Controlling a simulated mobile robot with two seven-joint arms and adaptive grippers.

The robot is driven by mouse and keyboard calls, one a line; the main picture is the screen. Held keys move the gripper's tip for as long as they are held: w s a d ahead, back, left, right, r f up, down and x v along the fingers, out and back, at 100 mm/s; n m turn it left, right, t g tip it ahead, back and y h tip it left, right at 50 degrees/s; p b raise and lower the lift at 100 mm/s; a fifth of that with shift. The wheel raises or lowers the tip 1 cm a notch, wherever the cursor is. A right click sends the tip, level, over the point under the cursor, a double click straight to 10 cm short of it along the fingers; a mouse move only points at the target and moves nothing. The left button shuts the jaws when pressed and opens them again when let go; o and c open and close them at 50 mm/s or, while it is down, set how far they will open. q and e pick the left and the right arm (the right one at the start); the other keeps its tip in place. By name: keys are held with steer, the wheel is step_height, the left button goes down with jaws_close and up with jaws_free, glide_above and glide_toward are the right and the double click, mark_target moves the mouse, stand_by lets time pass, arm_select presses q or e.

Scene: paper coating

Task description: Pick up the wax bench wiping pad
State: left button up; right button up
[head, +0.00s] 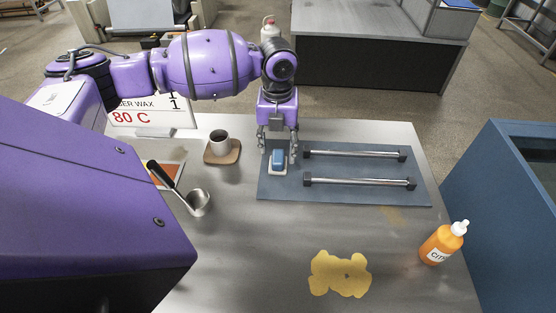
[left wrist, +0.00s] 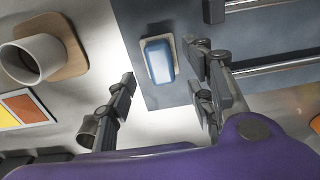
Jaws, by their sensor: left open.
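The wiping pad (head: 277,160) is a small blue block with a pale base, lying on the left part of a blue-grey mat (head: 340,192). My left gripper (head: 277,146) points down over it with the fingers spread to either side. In the left wrist view the pad (left wrist: 158,60) shows beyond the open fingers of my left gripper (left wrist: 165,98), nearer the right finger. Nothing is between the fingertips. I cannot tell whether a finger touches the pad. My right gripper is not in view.
Two metal bars (head: 358,182) with dark end blocks lie on the mat. A mug (head: 219,141) on a coaster, a ladle (head: 196,203), a sign (head: 150,116), an orange bottle (head: 440,245) and a yellow spill (head: 340,274) are on the metal bench (head: 245,235).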

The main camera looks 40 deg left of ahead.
mark_target(278, 156)
arm_select(q)
step_height(278, 156, down, 4)
steer(key=shift+f, duration=0.2)
jaws_close()
steer(key=shift+r, duration=0.15)
steer(key=shift+w+r, duration=0.1)
steer(key=shift+r, duration=0.5)
steer(key=s+d+r, duration=0.6)
steer(key=d+r, duration=0.5)
steer(key=d, duration=0.1)
steer(key=shift+d+r, duration=0.3)
steer(key=shift+d, duration=0.1)
